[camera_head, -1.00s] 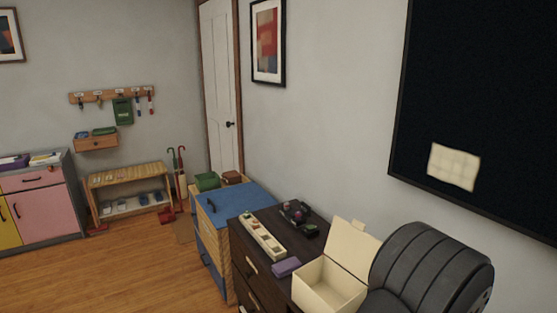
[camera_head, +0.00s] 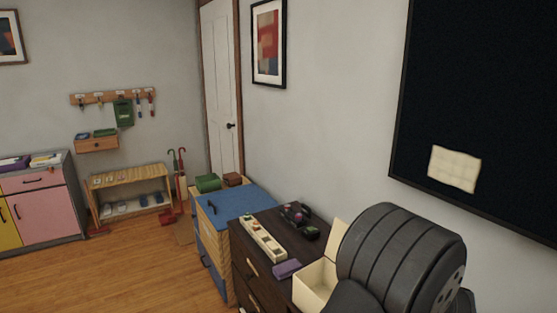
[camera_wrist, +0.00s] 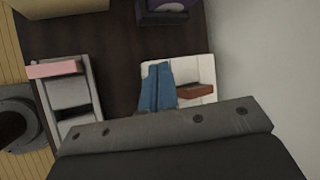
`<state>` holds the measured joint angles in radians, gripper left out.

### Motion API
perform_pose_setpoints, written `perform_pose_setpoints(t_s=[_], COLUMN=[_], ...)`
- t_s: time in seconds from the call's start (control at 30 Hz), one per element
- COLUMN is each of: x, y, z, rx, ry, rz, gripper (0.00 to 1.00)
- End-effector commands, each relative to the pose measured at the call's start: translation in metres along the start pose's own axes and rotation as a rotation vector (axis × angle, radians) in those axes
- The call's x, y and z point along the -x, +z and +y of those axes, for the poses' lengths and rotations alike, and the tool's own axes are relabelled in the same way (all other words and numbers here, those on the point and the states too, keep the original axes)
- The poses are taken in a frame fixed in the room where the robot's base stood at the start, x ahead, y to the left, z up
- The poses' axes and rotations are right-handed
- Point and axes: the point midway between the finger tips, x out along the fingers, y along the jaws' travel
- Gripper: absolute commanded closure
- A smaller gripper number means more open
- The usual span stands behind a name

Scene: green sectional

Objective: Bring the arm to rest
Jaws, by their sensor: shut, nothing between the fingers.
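My gripper (camera_wrist: 168,126) shows in the wrist view as a broad dark grey body with bolt holes across the bottom. It is shut with nothing held, above the dark dresser top; separate fingertips cannot be made out. In the head view, my thick ribbed grey arm (camera_head: 405,255) fills the lower right. It stands in front of the cream box and covers part of it, and my gripper cannot be picked out there.
The dark dresser (camera_head: 245,272) carries a cream strip tray (camera_head: 263,240), a purple block (camera_head: 286,268) and an open cream box (camera_head: 313,285). A blue-topped cabinet (camera_head: 240,203) stands beyond. A dark board (camera_head: 490,100) hangs on the right wall. The wooden floor (camera_head: 130,265) is clear at left.

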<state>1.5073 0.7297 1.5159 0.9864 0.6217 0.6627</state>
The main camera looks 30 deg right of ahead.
Motion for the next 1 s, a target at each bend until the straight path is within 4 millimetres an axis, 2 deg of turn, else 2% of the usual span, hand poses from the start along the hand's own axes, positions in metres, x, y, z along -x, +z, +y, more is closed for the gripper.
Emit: perform_pose_setpoints(t_s=[0.1,0.5,1.0], x=[-0.01,-0.032,-0.043], y=[0.017,0.067,0.116], z=[0.017,0.076,0.163], rx=[0.094,0.423,0.895], ry=[0.062,0.27,0.572], rz=[-0.016,-0.076,-0.182], gripper=[1.0,1.0,1.0])
